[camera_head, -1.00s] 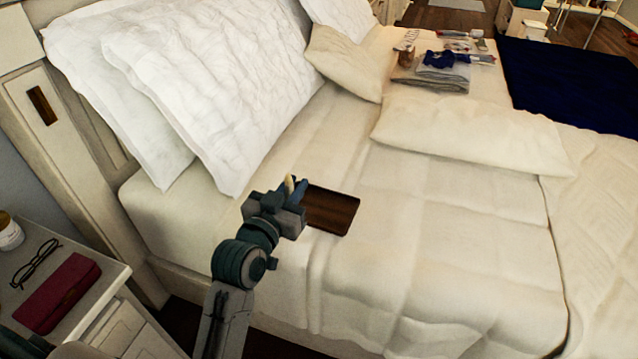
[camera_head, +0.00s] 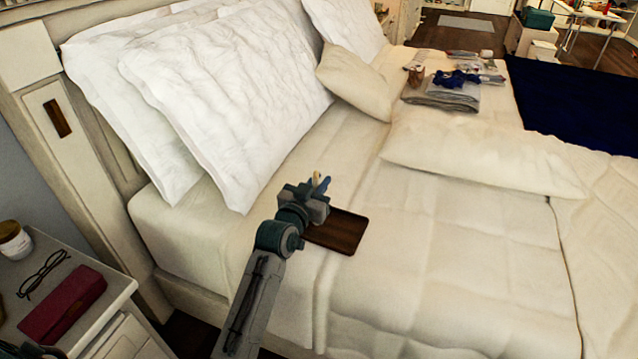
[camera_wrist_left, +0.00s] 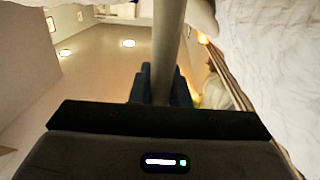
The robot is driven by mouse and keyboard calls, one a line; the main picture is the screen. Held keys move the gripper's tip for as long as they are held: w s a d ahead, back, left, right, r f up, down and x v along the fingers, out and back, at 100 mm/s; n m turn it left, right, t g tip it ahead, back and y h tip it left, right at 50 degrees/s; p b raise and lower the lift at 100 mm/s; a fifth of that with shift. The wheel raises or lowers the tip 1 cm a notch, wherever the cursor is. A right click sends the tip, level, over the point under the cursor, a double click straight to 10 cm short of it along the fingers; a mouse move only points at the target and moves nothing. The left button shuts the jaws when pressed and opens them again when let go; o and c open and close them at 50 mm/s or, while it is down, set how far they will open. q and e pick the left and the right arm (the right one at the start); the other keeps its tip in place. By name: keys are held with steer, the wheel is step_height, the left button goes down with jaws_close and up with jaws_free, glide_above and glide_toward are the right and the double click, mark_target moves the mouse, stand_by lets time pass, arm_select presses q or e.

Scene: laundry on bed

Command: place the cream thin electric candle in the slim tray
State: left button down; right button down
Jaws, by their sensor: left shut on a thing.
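The slim tray (camera_head: 337,234) is a dark brown, flat rectangle on the bed's near part. My left gripper (camera_head: 320,184) is over the tray's upper-left side in the head view, hiding part of it. It is shut on the cream thin electric candle (camera_head: 317,176), of which only a small pale tip shows there between the blue fingers. In the left wrist view the candle (camera_wrist_left: 168,40) is a long, pale cylinder running up from the fingers. I cannot tell how high the candle's lower end is above the tray. My right gripper is not in view.
White pillows (camera_head: 220,90) lean at the headboard, left of the gripper. A cream cushion (camera_head: 480,155) and folded cloths (camera_head: 442,95) lie farther back. A nightstand (camera_head: 110,290) with glasses and a red case stands at lower left. The bed right of the tray is clear.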

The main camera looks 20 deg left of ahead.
arm_select(q)
steer(key=shift+f, duration=0.1)
steer(key=c, duration=1.4)
jaws_free()
steer(key=shift+s+a+r, duration=0.1)
steer(key=shift+s+a, duration=0.1)
steer(key=shift+s, duration=1.8)
steer(key=shift+s+a+r, duration=0.1)
steer(key=shift+s+a, duration=0.15)
steer(key=shift+s, duration=1.75)
steer(key=shift+s+a, duration=0.2)
steer(key=shift+s, duration=1.8)
